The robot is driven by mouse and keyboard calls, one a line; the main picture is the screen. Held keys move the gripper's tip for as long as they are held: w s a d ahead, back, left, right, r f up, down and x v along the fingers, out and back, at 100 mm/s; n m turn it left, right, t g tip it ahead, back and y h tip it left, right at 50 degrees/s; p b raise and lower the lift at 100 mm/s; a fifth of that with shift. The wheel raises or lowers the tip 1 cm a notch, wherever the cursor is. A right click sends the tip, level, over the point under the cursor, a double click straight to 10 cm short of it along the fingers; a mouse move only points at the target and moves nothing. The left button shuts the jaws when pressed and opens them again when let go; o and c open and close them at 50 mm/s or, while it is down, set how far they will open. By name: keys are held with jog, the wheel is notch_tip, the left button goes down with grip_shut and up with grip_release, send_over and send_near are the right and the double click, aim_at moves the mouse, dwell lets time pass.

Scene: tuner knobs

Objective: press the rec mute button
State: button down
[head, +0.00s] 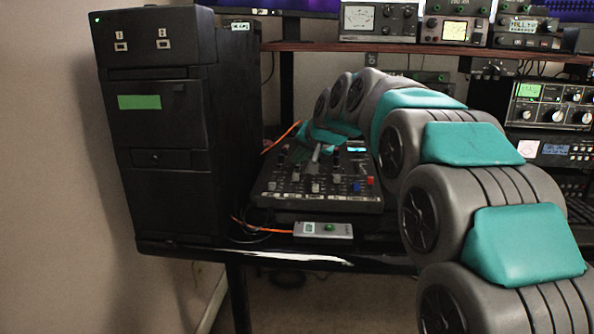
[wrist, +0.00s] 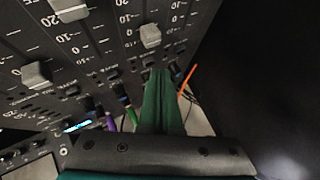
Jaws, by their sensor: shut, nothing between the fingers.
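The dark mixer (head: 318,190) lies on the desk, with faders, coloured knobs and a small lit display. No rec mute label can be read in either view, so I cannot tell which button it is. My gripper (wrist: 158,75) is shut and empty, its green fingers over the mixer panel (wrist: 105,40) in the wrist view. The fingertips are just below a grey fader cap (wrist: 150,36), near a row of small buttons and knobs. I cannot tell whether they touch the panel. In the head view my arm reaches over the mixer's back part and hides some of it.
A tall black tower (head: 160,130) stands left of the mixer. A shelf of radio units (head: 455,22) is behind. Rack gear (head: 550,105) stands at right.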

jog(key=shift+f, duration=0.4)
dwell(0.6)
jog(key=shift+r, duration=0.1)
jog(key=shift+r+p, duration=0.3)
jog(key=shift+r, duration=0.45)
notch_tip(320, 180, up, 6)
jog(key=p, duration=0.3)
jog(key=shift+s, duration=0.3)
